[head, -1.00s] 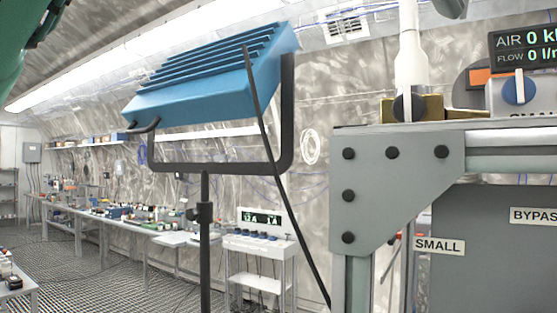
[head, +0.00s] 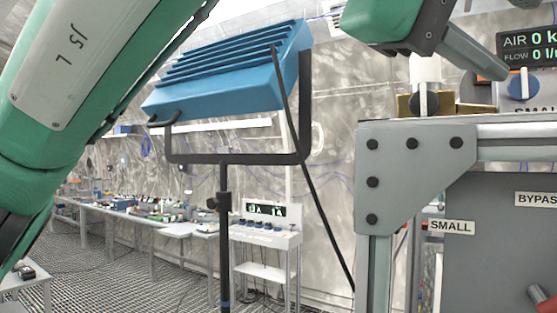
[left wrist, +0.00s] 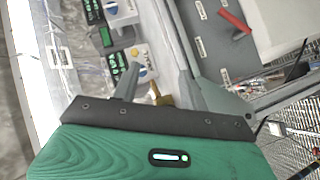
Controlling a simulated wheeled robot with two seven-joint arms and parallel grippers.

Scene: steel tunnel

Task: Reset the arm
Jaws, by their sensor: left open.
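My left arm (head: 70,90) comes in from the upper left in the head view. My left gripper (head: 470,50) is at the top right, in front of the air display and above the grey frame. One grey finger shows there, slanting down to the right; the other is hidden or out of the picture. In the left wrist view the green gripper body (left wrist: 150,155) fills the bottom. The gripper is open, and I see nothing held in it. My right gripper is in neither view.
A grey frame (head: 415,165) carries brass fittings (head: 468,108), a blue knob (head: 523,84) and the air display (head: 530,45). A red handle (head: 540,293) is at lower right. A blue lamp (head: 235,70) on a black stand (head: 224,240) is close ahead. Benches (head: 150,222) line the far wall.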

